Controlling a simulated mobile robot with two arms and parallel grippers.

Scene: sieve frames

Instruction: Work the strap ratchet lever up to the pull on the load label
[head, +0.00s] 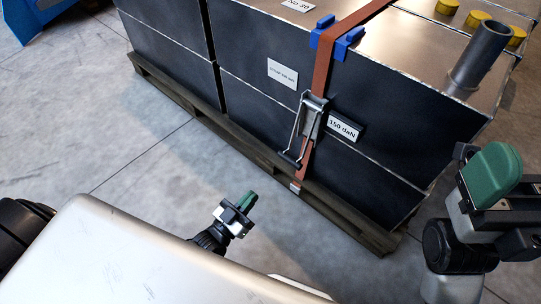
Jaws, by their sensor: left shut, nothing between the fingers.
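The ratchet (312,115) sits on the orange-red strap (322,68) on the dark side of the load. Its lever (294,140) hangs down, with its dark handle bar near the pallet.
The load stands on a wooden pallet (350,224). Blue corner protectors (338,38) sit under the strap at the top edge. A grey pipe (481,58) and yellow caps (477,17) stand on top. Clear concrete floor (140,130) lies left of the pallet.

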